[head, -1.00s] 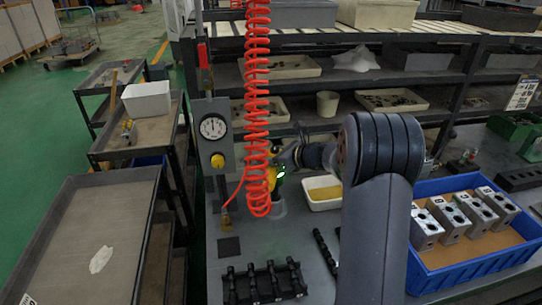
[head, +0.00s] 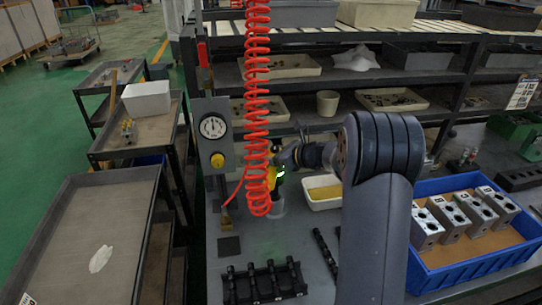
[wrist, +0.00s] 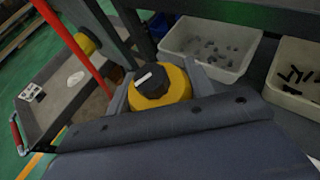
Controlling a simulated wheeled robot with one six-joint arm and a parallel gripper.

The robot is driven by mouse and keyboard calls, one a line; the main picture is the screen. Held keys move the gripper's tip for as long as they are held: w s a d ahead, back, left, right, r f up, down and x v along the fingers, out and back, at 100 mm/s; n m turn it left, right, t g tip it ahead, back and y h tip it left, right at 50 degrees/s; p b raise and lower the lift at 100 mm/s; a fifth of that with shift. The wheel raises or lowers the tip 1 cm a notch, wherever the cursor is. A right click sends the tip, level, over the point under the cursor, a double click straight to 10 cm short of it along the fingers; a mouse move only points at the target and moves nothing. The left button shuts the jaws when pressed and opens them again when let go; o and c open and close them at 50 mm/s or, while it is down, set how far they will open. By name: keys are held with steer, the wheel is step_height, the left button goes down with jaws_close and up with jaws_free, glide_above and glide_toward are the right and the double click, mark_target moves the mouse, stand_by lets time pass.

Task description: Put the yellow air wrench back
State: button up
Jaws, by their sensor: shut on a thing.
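The yellow air wrench (head: 272,177) is upright behind the lower end of the red coiled hose, which partly hides it. My gripper (head: 281,161) is shut on the wrench from the right. In the wrist view the wrench's yellow body with a black round top (wrist: 158,88) sits between my two grey fingers. A grey round holder (head: 278,208) is on the bench right below the wrench. I cannot tell whether the wrench rests in the holder or hangs just above it.
The red coiled hose (head: 256,100) hangs in front of the wrench. A panel with a gauge (head: 213,127) stands to its left. A white tray (head: 322,203) is close on the right. A black rack (head: 264,284) lies in front, and a blue crate (head: 470,271) of valve blocks is at right.

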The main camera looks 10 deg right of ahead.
steer(key=shift+f+b, duration=2.85)
steer(key=shift+f, duration=0.5)
stand_by(0.3)
steer(key=o, duration=1.4)
steer(key=shift+f, duration=0.1)
steer(key=shift+s+f, duration=0.1)
steer(key=shift+f, duration=0.05)
steer(key=v, duration=1.1)
steer(key=shift+b, duration=0.35)
steer(key=shift+a, duration=0.1)
steer(key=x, duration=1.1)
steer(key=shift+p, duration=0.35)
steer(key=shift+r, duration=0.4)
